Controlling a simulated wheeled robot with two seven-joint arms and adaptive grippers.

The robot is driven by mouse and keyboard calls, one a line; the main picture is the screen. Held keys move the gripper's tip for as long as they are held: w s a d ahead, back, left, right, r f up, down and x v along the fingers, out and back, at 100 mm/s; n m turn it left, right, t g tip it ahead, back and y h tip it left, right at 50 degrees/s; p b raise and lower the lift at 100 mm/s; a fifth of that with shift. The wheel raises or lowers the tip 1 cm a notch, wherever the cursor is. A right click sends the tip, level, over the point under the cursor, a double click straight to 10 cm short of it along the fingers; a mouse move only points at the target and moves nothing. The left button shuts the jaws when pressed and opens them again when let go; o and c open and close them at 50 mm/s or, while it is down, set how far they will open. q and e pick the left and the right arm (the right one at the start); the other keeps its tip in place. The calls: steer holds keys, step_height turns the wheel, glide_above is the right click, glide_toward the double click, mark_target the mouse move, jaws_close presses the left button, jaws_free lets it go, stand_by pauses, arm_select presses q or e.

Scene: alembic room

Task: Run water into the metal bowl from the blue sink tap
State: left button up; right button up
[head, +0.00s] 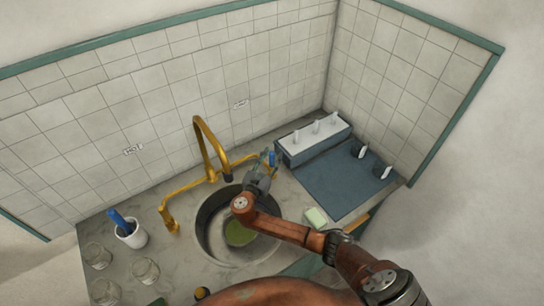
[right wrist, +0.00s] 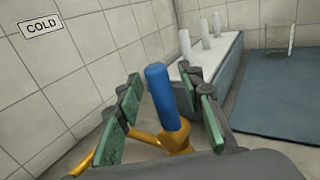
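The blue tap handle (right wrist: 165,97) is an upright blue cylinder on a brass fitting. It also shows at the right end of the brass tap (head: 271,157) in the head view. My right gripper (right wrist: 163,88) is open, with one green-padded finger on each side of the handle; I cannot tell whether either touches it. In the head view my right gripper (head: 262,178) hangs over the back right of the round metal sink (head: 204,226). A greenish round patch (head: 238,234) shows in the sink, partly behind my arm; I cannot clearly make out a separate metal bowl. No running water is visible. My left gripper is out of view.
A "COLD" sign (right wrist: 40,26) is on the tiled wall. A blue-grey rack (head: 315,140) and mat (head: 345,182) lie right of the tap. A green soap bar (head: 316,217) is near the sink. A white cup (head: 131,235) and several glasses (head: 145,270) stand left.

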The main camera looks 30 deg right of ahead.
steer(key=shift+c, duration=0.7)
jaws_close()
